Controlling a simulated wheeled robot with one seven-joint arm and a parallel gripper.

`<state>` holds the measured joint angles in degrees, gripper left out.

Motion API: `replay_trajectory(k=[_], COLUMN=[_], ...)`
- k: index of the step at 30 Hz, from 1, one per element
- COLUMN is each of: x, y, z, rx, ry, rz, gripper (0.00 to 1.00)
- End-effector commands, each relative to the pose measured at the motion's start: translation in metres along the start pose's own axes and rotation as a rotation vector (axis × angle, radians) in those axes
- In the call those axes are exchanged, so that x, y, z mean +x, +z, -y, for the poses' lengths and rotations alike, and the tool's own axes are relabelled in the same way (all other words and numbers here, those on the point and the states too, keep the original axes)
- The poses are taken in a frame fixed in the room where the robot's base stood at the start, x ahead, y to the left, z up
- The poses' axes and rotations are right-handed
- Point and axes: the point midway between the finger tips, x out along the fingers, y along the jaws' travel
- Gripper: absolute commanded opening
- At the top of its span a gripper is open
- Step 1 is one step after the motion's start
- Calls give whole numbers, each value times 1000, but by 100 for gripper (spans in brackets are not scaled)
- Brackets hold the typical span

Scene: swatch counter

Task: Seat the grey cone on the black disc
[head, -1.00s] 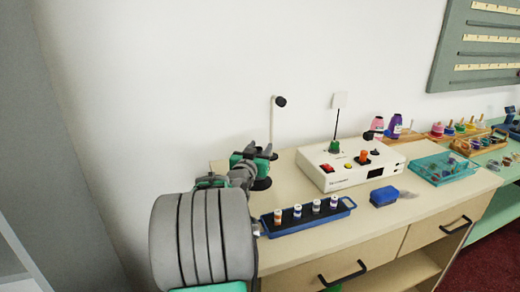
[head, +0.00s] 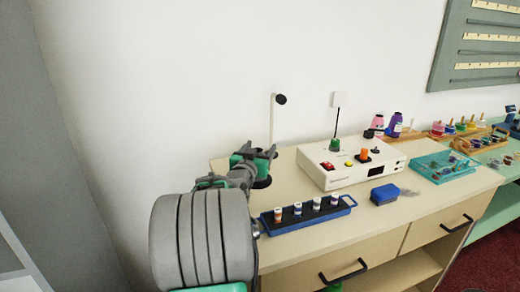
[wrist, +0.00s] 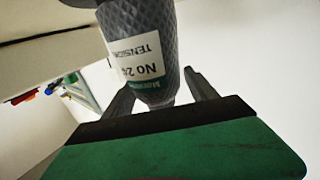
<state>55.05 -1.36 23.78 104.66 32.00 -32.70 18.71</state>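The grey cone (wrist: 145,88) has a textured surface and a white label reading "No 24". It fills the upper middle of the wrist view, its narrow end towards my palm. My gripper (wrist: 158,72) has one finger on each side of it and looks closed on its sides, though the contact is partly hidden. The cone is hard to make out there. I cannot tell whether its base touches the disc.
A thin post (head: 273,120) with a dark knob stands behind my gripper near the wall. A blue rack (head: 308,220) with several spools, a white control box (head: 345,178), a blue brush (head: 384,194) and a teal tray (head: 445,168) lie to the right.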

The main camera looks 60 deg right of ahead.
Motion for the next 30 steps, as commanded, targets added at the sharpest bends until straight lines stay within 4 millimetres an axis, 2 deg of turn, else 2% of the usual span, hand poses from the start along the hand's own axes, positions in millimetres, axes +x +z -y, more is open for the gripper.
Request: replay_trajectory(k=[8, 11, 18, 21, 30], x=[-3, -17, -65, -76, -78], y=[1, 1, 1, 1, 0], z=[0, 1, 1, 1, 0], rx=[-1, -1, 0, -1, 0], ry=[-1, -1, -3, -1, 0], rz=[2, 1, 0, 1, 0], gripper=[67, 67, 67, 67, 67])
